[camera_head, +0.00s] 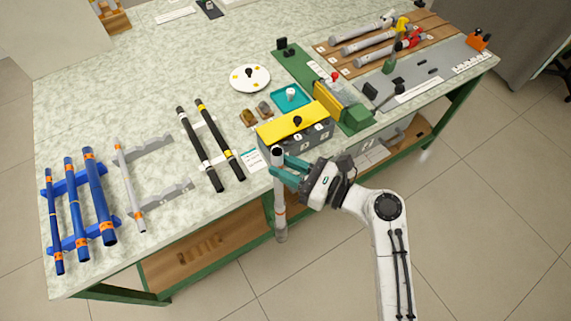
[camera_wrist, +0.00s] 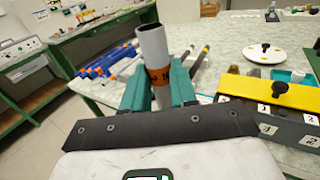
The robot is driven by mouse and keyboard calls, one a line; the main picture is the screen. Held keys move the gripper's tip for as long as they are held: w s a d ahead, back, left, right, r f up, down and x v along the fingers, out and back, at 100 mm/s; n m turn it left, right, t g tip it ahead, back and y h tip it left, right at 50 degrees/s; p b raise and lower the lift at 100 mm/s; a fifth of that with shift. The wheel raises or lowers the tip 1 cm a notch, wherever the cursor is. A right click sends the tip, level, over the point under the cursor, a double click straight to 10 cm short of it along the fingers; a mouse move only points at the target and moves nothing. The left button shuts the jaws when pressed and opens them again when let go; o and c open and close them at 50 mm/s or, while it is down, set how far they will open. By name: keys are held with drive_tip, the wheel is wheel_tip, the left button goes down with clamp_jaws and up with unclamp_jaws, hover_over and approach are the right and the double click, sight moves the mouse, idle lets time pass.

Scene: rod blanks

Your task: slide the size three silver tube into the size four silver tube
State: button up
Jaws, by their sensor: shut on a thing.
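My gripper (camera_head: 279,170) is shut on a silver tube (camera_head: 280,222), gripping it near its upper end. The tube hangs nearly upright in front of the bench's front edge, beside the yellow-topped box. In the wrist view the held tube (camera_wrist: 153,48) rises between the teal fingers, with its open upper end and an orange label showing. I cannot read its size number. A thinner silver tube (camera_head: 130,188) with orange bands lies across the left end of a grey rack (camera_head: 152,146). Its size number is also too small to read.
Blue tubes (camera_head: 97,195) lie on a blue rack at the far left. Two black tubes (camera_head: 199,150) lie mid-bench. The yellow-topped box (camera_head: 291,124) stands close to my gripper. Clamped silver rods (camera_head: 362,43) lie at the back right.

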drive_tip(key=shift+f+b, duration=2.75)
drive_tip(key=shift+f, duration=1.8)
drive_tip(key=o, duration=0.9)
approach(283, 186)
drive_tip(key=shift+s+d+b, duration=0.25)
drive_tip(key=shift+d+b, duration=0.2)
drive_tip(key=shift+d, duration=0.25)
drive_tip(key=shift+f, duration=0.1)
